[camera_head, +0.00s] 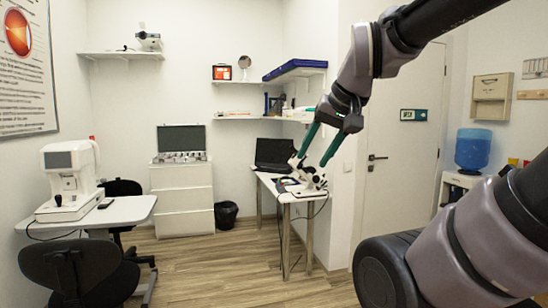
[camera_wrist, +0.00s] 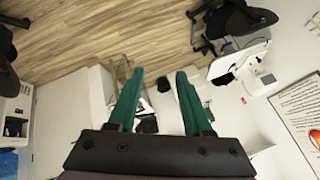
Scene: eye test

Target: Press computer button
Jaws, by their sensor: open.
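A dark open laptop (camera_head: 274,151), the only computer I can make out, stands on the white desk (camera_head: 291,195) by the right wall in the head view. No button can be made out on it. My gripper (camera_head: 311,162) has two green fingers spread apart, with nothing between them. In the head view it hangs in the air, overlapping the desk area to the right of the laptop. In the wrist view the fingers (camera_wrist: 160,72) are also apart and empty. I cannot clearly identify the laptop there.
A white optical instrument (camera_head: 307,179) stands on the desk's front part. At left, a table (camera_head: 130,209) bears an eye-test machine (camera_head: 70,172), with dark chairs (camera_head: 80,272) beside it. A drawer cabinet (camera_head: 183,192) and a bin (camera_head: 226,214) stand behind. The middle floor (camera_head: 215,262) is clear.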

